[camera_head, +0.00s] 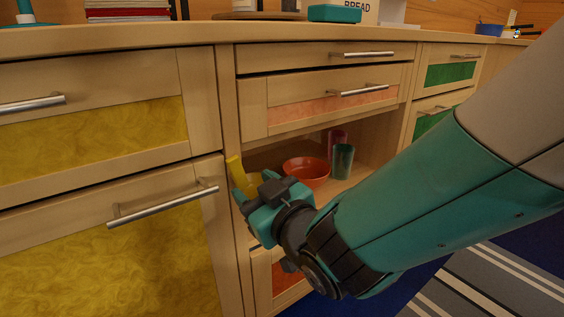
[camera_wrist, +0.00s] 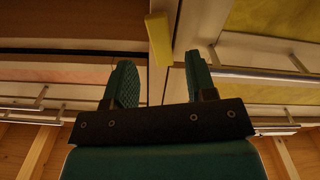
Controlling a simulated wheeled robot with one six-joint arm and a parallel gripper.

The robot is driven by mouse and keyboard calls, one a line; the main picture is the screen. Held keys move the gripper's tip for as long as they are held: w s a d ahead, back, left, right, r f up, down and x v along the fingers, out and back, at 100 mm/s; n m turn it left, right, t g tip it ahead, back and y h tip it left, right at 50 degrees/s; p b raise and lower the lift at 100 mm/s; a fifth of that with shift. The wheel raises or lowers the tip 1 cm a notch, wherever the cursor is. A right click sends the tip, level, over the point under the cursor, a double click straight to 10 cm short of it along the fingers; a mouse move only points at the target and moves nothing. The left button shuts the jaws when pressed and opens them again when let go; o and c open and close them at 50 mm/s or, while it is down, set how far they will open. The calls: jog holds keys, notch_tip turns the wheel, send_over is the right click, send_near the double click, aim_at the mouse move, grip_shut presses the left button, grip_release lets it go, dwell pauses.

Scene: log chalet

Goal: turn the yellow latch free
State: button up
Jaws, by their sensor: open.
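The yellow latch (camera_head: 235,170) is a small flat bar on the upright post between the yellow-fronted cabinet and the open compartment. In the head view it stands nearly upright, tilted a little. My gripper (camera_head: 252,190) is at the latch, and its fingers partly hide the latch's lower end. In the wrist view the latch (camera_wrist: 159,39) lies beyond and between the fingertips of my gripper (camera_wrist: 163,72). The fingers are apart with nothing between them. I cannot tell whether a finger touches the latch.
The yellow-fronted door (camera_head: 110,255) with its bar handle (camera_head: 163,206) is left of the post. The open compartment holds a red bowl (camera_head: 307,171), a green cup (camera_head: 343,161) and a dark red cup (camera_head: 336,140). Above it is a pink-fronted drawer (camera_head: 330,106).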

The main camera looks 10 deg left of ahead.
aim_at(239, 177)
jog(key=shift+b+x, duration=0.35)
jog(key=shift+x, duration=1.9)
jog(key=shift+c, duration=0.5)
jog(key=c, duration=0.8)
jog(key=shift+s+f+m+b, duration=0.1)
jog(key=shift+f+m+b, duration=0.1)
jog(key=shift+m+b, duration=0.5)
jog(key=shift+r+m, duration=0.1)
jog(key=shift+m, duration=0.7)
jog(key=o, duration=0.9)
